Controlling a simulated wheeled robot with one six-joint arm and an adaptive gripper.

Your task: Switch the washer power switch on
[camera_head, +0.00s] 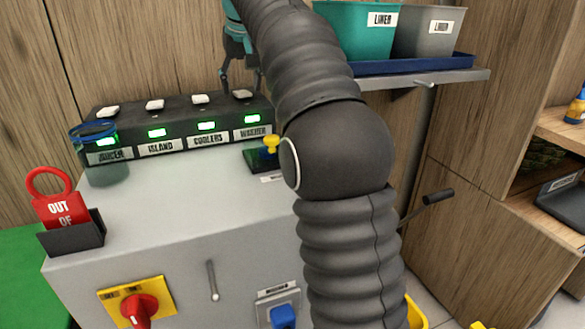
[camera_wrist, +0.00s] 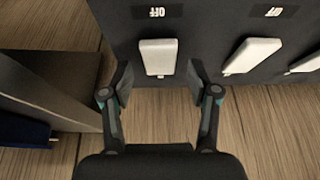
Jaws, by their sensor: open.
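A black switch box (camera_head: 180,120) at the back of the grey cabinet has white rocker switches over lit green lamps. Its labels read juicer, island, coolers and washer. The washer switch (camera_head: 242,94) is the rightmost, and the washer lamp (camera_head: 252,118) glows green. My gripper (camera_head: 240,80) is open and empty, pointing down just behind that switch. In the wrist view, the nearest white switch (camera_wrist: 158,57) shows upside down beside an OFF mark (camera_wrist: 157,12), between my open fingertips (camera_wrist: 159,82). I cannot tell whether they touch it.
A shelf (camera_head: 440,78) with a blue tray, a teal bin (camera_head: 355,35) and a grey bin (camera_head: 430,32) is right of my arm. A yellow-knobbed control (camera_head: 270,145), a red OUT OF tag (camera_head: 58,205) and a red rotary switch (camera_head: 138,305) are on the cabinet.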

